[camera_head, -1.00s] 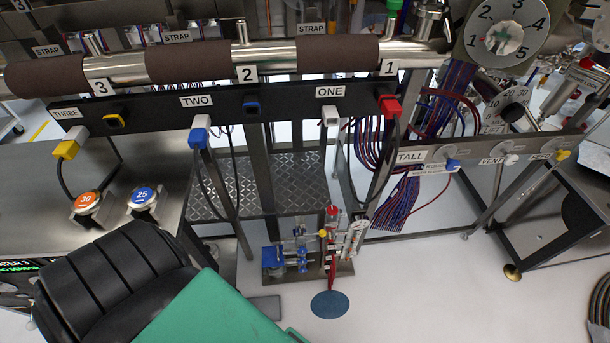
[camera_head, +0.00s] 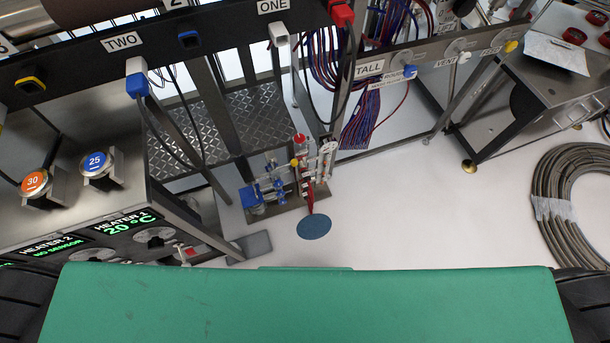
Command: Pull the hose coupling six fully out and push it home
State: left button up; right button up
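No hose coupling marked six can be made out in the head view. Neither of my grippers shows; black parts at the lower left and lower right corners look like my own arms. A black rail across the top carries a blue-and-white plug (camera_head: 137,78) under the TWO label, a white plug (camera_head: 279,36) under ONE, and a red plug (camera_head: 341,14). A lower bar at the right carries a blue knob (camera_head: 409,72), a VENT knob (camera_head: 463,57) and a yellow knob (camera_head: 511,46).
A green surface (camera_head: 300,305) fills the bottom. A heater cabinet (camera_head: 90,205) stands left. A small valve assembly (camera_head: 285,185) is on the floor beside a blue disc (camera_head: 314,227). A coiled hose (camera_head: 560,205) lies right. White floor between is clear.

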aim_at(306, 174)
jog(key=k+u, duration=0.25)
jog(key=u, duration=0.2)
jog(key=k+u, duration=0.3)
jog(key=u, duration=0.15)
jog(key=k+u, duration=0.25)
jog(key=u, duration=0.2)
